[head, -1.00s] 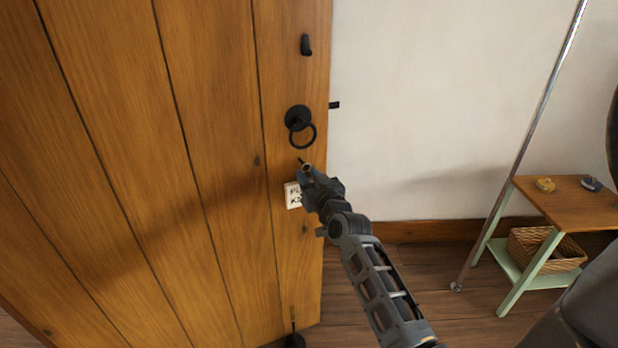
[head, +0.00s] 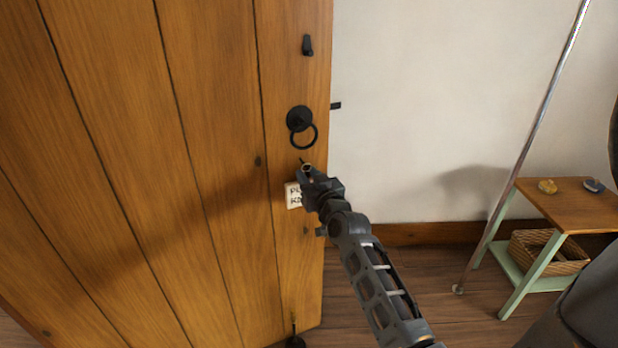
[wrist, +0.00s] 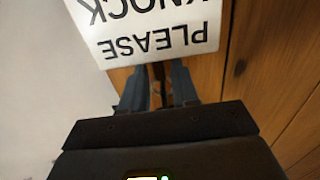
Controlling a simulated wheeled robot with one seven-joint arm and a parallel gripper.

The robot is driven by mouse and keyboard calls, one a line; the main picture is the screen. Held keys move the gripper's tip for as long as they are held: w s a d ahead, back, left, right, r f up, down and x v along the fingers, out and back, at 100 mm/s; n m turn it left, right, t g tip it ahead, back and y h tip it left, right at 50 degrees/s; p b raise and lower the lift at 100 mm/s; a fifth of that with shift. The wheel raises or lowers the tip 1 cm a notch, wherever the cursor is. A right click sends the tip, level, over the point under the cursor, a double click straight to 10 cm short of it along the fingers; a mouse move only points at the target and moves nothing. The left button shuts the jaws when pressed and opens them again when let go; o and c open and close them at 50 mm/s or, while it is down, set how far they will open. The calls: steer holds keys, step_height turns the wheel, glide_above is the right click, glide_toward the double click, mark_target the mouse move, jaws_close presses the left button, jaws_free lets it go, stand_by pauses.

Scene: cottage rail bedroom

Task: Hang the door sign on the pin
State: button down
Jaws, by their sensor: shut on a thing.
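The white door sign (head: 293,196) hangs just below my gripper (head: 306,174), close in front of the wooden door. In the wrist view the sign (wrist: 150,38) reads PLEASE KNOCK upside down and sits beyond the fingertips (wrist: 156,78). My gripper is shut on the sign's upper end; a small ring (head: 307,168) shows at the fingertips. A thin dark pin (head: 301,160) juts from the door right by that ring. I cannot tell whether the ring is around the pin or only beside it. My gripper hides part of the sign in the head view.
The plank door (head: 215,120) carries a black ring handle (head: 299,118) above the sign and a black latch piece (head: 307,45) higher up. On the right are a metal pole (head: 530,140) and a small table (head: 575,205) with a wicker basket (head: 545,252). Pale wall lies between.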

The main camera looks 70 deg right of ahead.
steer(key=shift+f+b, duration=0.55)
steer(key=shift+f, duration=0.1)
steer(key=shift+s+f+b, duration=0.1)
steer(key=shift+f+b, duration=0.2)
steer(key=shift+f, duration=0.2)
steer(key=shift+r+p, duration=0.3)
steer(key=shift+r, duration=0.15)
stand_by(0.7)
steer(key=c, duration=0.9)
jaws_free()
steer(key=v, duration=0.7)
steer(key=shift+a+r, duration=0.35)
